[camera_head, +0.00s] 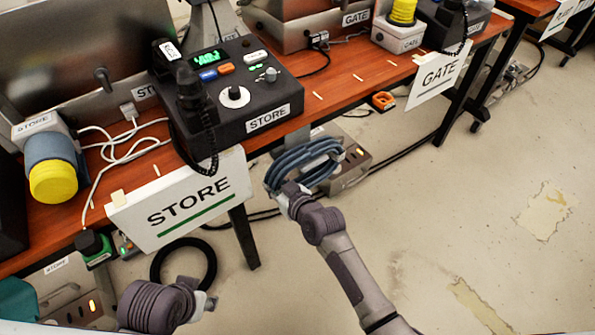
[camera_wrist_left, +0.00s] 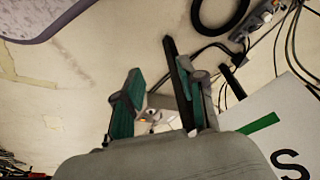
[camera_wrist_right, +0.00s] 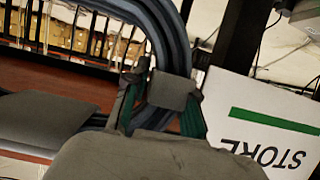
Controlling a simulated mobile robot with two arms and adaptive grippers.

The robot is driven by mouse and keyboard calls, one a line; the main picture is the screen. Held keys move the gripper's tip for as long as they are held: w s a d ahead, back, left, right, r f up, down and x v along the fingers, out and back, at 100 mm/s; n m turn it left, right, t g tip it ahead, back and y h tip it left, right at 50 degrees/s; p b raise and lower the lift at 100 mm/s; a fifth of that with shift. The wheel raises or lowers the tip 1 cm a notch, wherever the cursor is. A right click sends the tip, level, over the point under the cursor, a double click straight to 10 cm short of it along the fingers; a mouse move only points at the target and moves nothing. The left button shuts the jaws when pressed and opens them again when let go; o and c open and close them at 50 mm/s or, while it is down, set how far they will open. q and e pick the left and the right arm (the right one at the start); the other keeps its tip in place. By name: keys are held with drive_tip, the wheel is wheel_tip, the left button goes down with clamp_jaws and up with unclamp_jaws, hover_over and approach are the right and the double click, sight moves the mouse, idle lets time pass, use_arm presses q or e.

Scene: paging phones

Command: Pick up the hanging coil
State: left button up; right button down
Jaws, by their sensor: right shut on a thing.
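The coil (camera_head: 305,162) is a bundle of dark blue-grey loops beside the STORE sign at the table's front edge. My right gripper (camera_head: 291,190) is shut on the near side of its loops. The coil (camera_wrist_right: 167,35) also passes between the right fingers (camera_wrist_right: 160,100) in the right wrist view. Whether it still touches a hanger is hidden. My left gripper (camera_head: 208,298) is low at the bottom left, away from the coil. In the left wrist view its fingers (camera_wrist_left: 158,100) are apart with nothing between them.
The STORE sign (camera_head: 185,203) hangs just left of the coil. The table (camera_head: 335,90) carries a black STORE console (camera_head: 235,97) with a corded handset. A metal box (camera_head: 350,165) is on the floor behind the coil. A black ring (camera_head: 207,262) lies lower left. Floor at right is clear.

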sight(276, 174)
drive_tip(key=shift+r, duration=0.2)
drive_tip(key=shift+r, duration=0.25)
drive_tip(key=r, duration=0.1)
drive_tip(key=r+p, duration=0.2)
drive_tip(key=r, duration=0.1)
drive_tip(key=shift+s+d, duration=0.2)
drive_tip(key=shift+d, duration=0.1)
use_arm(q)
wheel_tip(276, 174, down, 18)
drive_tip(key=s+g+p, duration=0.1)
drive_tip(key=p, duration=0.2)
drive_tip(key=shift+s, duration=0.25)
use_arm(e)
drive_tip(key=w+d+r+v, duration=0.1)
drive_tip(key=v, duration=1.1)
drive_tip(key=shift+r, duration=0.4)
drive_tip(key=shift+w+d, duration=0.1)
drive_tip(key=shift+w, duration=0.1)
